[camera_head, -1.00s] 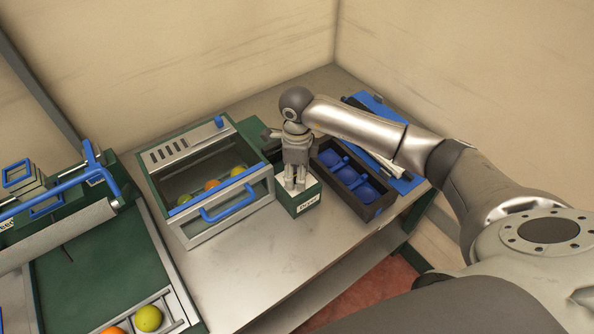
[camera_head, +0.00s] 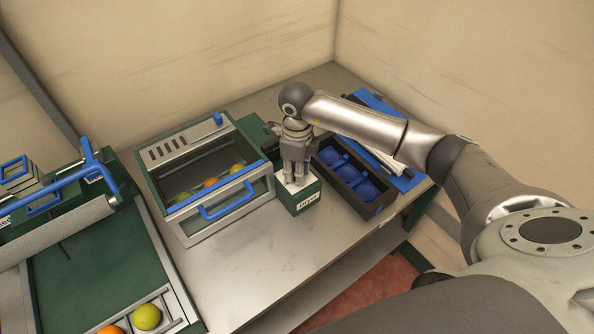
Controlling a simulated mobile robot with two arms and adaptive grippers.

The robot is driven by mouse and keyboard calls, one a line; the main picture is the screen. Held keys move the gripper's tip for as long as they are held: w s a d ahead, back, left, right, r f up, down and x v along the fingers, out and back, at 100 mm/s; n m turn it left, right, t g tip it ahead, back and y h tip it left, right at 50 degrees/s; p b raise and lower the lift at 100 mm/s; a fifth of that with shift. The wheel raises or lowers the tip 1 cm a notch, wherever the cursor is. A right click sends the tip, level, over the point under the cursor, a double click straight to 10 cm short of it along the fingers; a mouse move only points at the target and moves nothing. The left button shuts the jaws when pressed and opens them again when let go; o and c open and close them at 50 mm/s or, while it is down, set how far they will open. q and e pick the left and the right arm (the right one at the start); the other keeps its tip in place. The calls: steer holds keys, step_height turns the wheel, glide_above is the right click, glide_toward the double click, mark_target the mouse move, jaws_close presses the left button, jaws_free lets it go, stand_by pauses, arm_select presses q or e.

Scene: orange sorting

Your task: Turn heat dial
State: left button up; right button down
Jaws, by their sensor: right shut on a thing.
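My right gripper (camera_head: 296,178) points down onto the white top of a small green box (camera_head: 300,202) with a label on its front. It is shut on the heat dial there, which the fingers hide almost wholly. Beside it on the left stands a green and grey oven-like box (camera_head: 216,213) with a blue handle and a clear window. Several round fruits (camera_head: 211,184), orange and yellow-green, show inside it. My left gripper is not in view.
A dark tray with blue cups (camera_head: 368,191) stands right of the green box, with a blue board (camera_head: 408,182) behind it. A green conveyor-like machine (camera_head: 95,260) fills the left, with fruits (camera_head: 147,317) at its front end. The grey table (camera_head: 265,255) is bare in front of the oven box.

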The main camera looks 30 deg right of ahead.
steer(key=m+b, duration=0.1)
steer(key=m, duration=0.2)
steer(key=shift+m, duration=0.3)
steer(key=m+b, duration=0.2)
steer(key=m, duration=0.2)
steer(key=shift+m, duration=0.3)
steer(key=m+b, duration=0.1)
steer(key=m, duration=1.2)
steer(key=shift+m, duration=0.3)
steer(key=m, duration=0.3)
steer(key=shift+r+m, duration=0.1)
steer(key=shift+m, duration=0.2)
steer(key=m+p, duration=0.1)
steer(key=m, duration=0.3)
steer(key=shift+m+p, duration=0.5)
steer(key=shift+m, duration=1.8)
